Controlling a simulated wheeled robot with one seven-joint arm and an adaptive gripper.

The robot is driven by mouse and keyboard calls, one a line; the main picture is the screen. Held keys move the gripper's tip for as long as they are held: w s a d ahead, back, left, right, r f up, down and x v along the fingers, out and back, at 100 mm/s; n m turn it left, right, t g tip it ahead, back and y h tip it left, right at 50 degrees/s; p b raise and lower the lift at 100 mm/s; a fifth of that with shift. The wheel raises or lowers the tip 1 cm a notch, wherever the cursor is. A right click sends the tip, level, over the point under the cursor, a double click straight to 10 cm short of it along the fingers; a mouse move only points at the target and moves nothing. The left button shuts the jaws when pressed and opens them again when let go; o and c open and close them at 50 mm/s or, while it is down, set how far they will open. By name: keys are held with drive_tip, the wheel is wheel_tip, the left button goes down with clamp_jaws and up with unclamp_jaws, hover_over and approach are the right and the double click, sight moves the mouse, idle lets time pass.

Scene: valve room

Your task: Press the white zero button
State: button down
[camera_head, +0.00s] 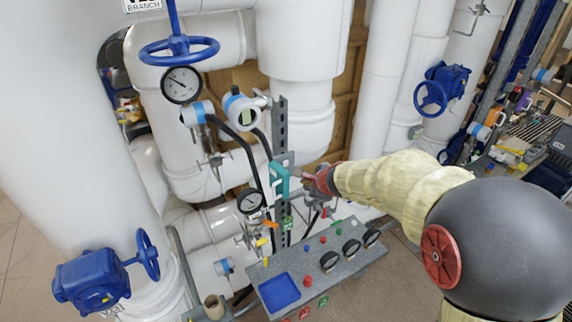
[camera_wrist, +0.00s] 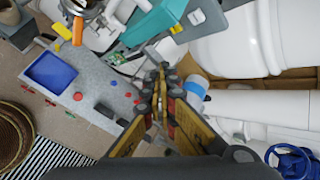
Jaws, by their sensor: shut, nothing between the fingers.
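A teal device (camera_head: 279,182) stands on a metal post just left of my gripper (camera_head: 308,180). In the wrist view, its teal body (camera_wrist: 150,22) is above my gripper (camera_wrist: 160,80). The fingers are together and empty, apart from the panel face.
White pipes stand behind the post. Pressure gauges (camera_head: 182,85) and blue-capped transmitters (camera_head: 240,110) are to the left. Blue handwheel valves (camera_head: 178,48) are at upper left and lower left. A cluttered bench (camera_head: 515,150) is at the right.

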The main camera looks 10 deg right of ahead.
sight(285, 163)
drive_tip(key=w+a+p, duration=0.2)
drive_tip(key=w+p, duration=0.1)
drive_tip(key=w, duration=0.4)
drive_tip(key=shift+w+a, duration=0.25)
drive_tip(key=shift+w, duration=0.15)
drive_tip(key=shift+w, duration=0.15)
idle(1.1)
drive_tip(key=shift+w+a+p, duration=0.15)
drive_tip(key=shift+w+p, duration=0.1)
drive_tip(key=shift+p, duration=0.1)
drive_tip(key=shift+w+a+r, duration=0.1)
drive_tip(key=shift+w+a, duration=0.05)
drive_tip(key=shift+w, duration=0.3)
idle(0.8)
drive_tip(key=shift+s+d+b, duration=0.3)
drive_tip(key=shift+s+b, duration=0.05)
drive_tip(key=shift+s, duration=0.55)
